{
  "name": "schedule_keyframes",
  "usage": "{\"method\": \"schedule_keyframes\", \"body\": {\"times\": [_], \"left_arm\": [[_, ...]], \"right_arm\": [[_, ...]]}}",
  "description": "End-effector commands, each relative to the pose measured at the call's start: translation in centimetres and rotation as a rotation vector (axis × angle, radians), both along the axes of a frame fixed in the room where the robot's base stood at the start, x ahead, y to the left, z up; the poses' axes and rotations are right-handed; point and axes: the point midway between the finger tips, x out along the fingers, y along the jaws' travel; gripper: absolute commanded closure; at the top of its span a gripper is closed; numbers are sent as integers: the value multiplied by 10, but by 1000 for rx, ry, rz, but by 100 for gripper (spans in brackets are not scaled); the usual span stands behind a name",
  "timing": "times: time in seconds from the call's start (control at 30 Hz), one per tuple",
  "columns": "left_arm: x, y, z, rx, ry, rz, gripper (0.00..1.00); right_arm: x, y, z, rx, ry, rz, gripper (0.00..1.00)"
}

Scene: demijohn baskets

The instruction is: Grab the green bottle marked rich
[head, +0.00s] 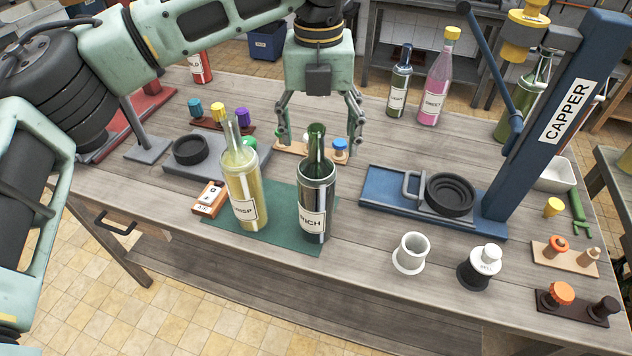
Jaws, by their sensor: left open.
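The bottle marked "RICH" (315,205) stands upright on a dark green mat (277,238). It has a green neck and a dark, shiny body. My left gripper (319,143) points down with its fingers spread wide. In the picture the fingers lie to either side of the bottle's neck, with clear gaps on both sides. I cannot tell whether they are around the neck or behind it. My right gripper is not in view.
A pale yellow bottle marked "CRISP" (242,185) stands close on the left. The blue capper (550,110) stands on the right, and a wooden block with caps (283,148) lies behind. A white cup (410,253) stands at the front right. Bare table lies in front.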

Motion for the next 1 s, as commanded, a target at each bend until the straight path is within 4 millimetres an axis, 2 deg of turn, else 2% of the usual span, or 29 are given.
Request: {"method": "schedule_keyframes", "body": {"times": [0.23, 0.37, 0.53, 0.73, 0.9, 1.0], "left_arm": [[1, 6, -20, 18, -2, 10, 26], [2, 7, -34, 18, -1, 8, 26], [4, 9, -61, 16, -1, 8, 26], [4, 9, -75, 14, -4, 7, 26], [4, 9, -76, 14, -4, 7, 26], [4, 9, -75, 14, -4, 7, 35]], "right_arm": [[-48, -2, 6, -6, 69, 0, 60], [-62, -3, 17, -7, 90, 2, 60], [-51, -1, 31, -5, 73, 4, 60], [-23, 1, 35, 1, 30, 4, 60], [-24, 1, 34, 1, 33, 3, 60], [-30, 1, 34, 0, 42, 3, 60]]}}
